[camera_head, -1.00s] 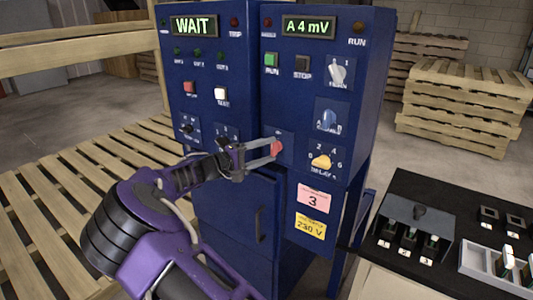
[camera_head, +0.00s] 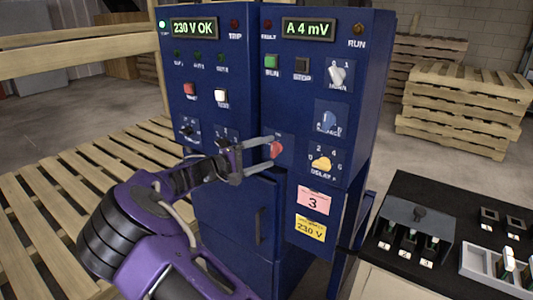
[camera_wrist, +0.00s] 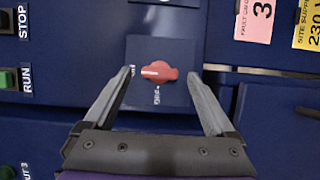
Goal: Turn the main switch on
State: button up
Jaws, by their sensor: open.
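A grey rotary switch (camera_head: 337,74) sits at the upper right of the blue cabinet; its small label, marked 0 and 1, seems to read MAIN. I cannot tell its position surely. My gripper (camera_head: 276,148) is open lower down, at a red rotary knob (camera_head: 277,149) on its own blue plate. In the wrist view the red knob (camera_wrist: 158,73) lies between the spread fingers (camera_wrist: 167,70), with a gap on each side. Its white pointer mark faces left in that view. The knob's label is too blurred to read.
The left display (camera_head: 194,28) reads 230 V OK, the right one (camera_head: 308,29) A 4 mV. Green RUN (camera_head: 271,62) and dark STOP (camera_head: 302,65) buttons, a blue knob (camera_head: 329,121) and a yellow knob (camera_head: 321,162) are nearby. A black bench (camera_head: 455,200) stands at right.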

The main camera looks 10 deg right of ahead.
jog(key=v, duration=1.6)
jog(key=shift+a+p, duration=0.35)
jog(key=shift+p, duration=0.1)
jog(key=shift+s+r, duration=0.1)
jog(key=shift+s, duration=0.05)
